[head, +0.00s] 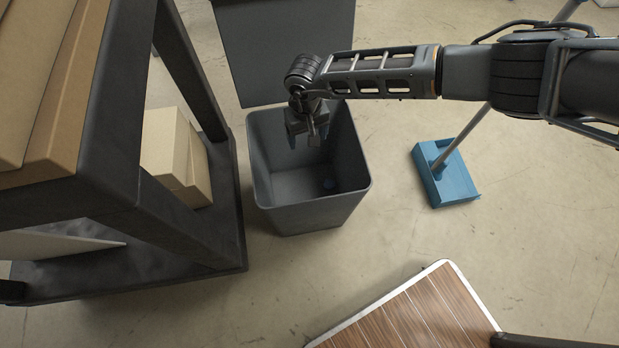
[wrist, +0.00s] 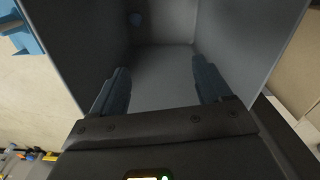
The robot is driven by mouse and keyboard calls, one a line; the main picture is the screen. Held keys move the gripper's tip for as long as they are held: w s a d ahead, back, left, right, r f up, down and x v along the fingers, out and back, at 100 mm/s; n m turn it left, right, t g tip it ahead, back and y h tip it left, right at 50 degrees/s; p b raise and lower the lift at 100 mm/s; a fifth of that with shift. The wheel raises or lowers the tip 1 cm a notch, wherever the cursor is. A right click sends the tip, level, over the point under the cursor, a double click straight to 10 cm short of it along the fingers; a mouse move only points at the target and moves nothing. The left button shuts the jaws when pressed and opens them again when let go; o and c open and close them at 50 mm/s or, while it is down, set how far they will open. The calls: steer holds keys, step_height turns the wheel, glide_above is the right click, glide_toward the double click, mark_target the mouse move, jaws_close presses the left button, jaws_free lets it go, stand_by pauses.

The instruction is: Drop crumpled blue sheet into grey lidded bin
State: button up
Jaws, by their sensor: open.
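The grey bin (head: 310,208) stands on the floor with its lid (head: 285,45) swung open at the back. The bin's inner walls (wrist: 240,40) fill most of that view.
A dark shelf rack (head: 215,262) with cardboard boxes (head: 170,150) stands close to the bin's left. A blue dustpan (head: 445,180) with a long handle stands to the right. A wood-slatted surface (head: 415,315) is at the front. Floor between bin and dustpan is clear.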

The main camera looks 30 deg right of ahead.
step_height(320, 180, up, 6)
steer(key=p, duration=0.1)
steer(key=shift+r, duration=0.2)
stand_by(0.4)
